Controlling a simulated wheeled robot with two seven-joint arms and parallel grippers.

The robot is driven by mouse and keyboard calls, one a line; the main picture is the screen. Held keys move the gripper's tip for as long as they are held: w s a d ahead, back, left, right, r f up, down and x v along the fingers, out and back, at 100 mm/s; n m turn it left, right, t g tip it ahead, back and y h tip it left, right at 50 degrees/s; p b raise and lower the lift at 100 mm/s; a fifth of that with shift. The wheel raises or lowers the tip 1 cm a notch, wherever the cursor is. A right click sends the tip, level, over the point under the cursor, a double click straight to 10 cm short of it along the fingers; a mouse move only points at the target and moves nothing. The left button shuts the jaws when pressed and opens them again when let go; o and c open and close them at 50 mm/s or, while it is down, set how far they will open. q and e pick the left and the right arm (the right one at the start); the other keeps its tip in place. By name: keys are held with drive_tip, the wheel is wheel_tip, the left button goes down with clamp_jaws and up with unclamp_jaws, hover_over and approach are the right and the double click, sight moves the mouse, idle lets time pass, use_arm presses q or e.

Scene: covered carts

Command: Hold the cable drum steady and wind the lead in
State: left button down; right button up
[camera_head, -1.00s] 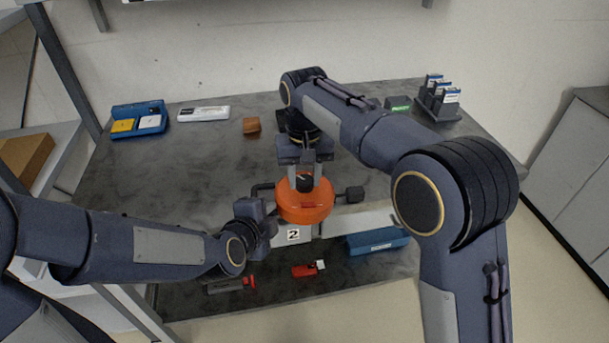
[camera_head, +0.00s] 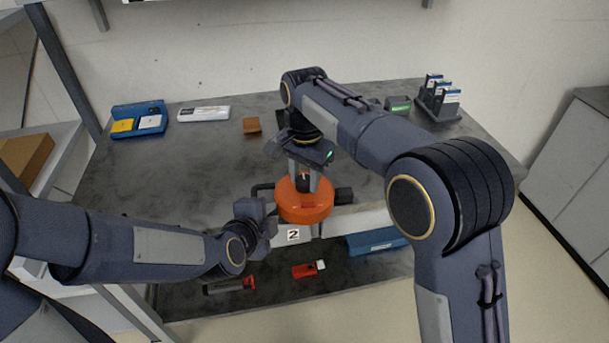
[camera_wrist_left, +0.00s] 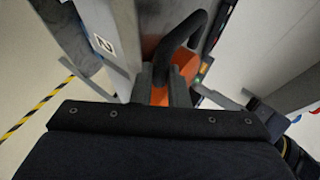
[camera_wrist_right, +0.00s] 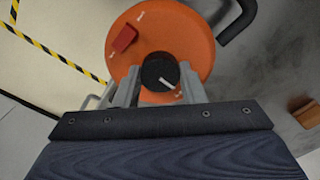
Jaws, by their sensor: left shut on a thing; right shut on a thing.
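The orange cable drum (camera_head: 304,208) sits near the table's front edge; the right wrist view shows its round top face (camera_wrist_right: 190,40) with a red block. My right gripper (camera_head: 304,176) is above it, shut on the black hub knob (camera_wrist_right: 158,68) at the drum's middle. My left gripper (camera_head: 269,210) is at the drum's left, shut on its black bent handle (camera_wrist_left: 187,32). The handle also shows in the head view (camera_head: 262,189). A black block (camera_head: 343,196), seemingly the lead's end, sits close against the drum's right side; the lead itself is hardly visible.
A blue case (camera_head: 376,242) and a red item (camera_head: 306,269) lie right of and below the drum. A blue tray (camera_head: 138,119), a white box (camera_head: 203,113), a brown block (camera_head: 252,125) and a card rack (camera_head: 438,100) stand at the back. The table's left middle is clear.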

sight(304, 179)
use_arm(q)
drive_tip(key=shift+r, duration=0.1)
use_arm(e)
drive_tip(key=shift+a+m, duration=0.1)
drive_tip(key=shift+m, duration=0.2)
drive_tip(key=o, duration=0.7)
drive_tip(key=shift+r, duration=0.1)
wheel_tip(304, 179, up, 12)
drive_tip(key=shift+f, duration=0.1)
idle(0.3)
use_arm(q)
drive_tip(key=c, duration=1.3)
unclamp_jaws()
drive_tip(key=shift+c, duration=0.2)
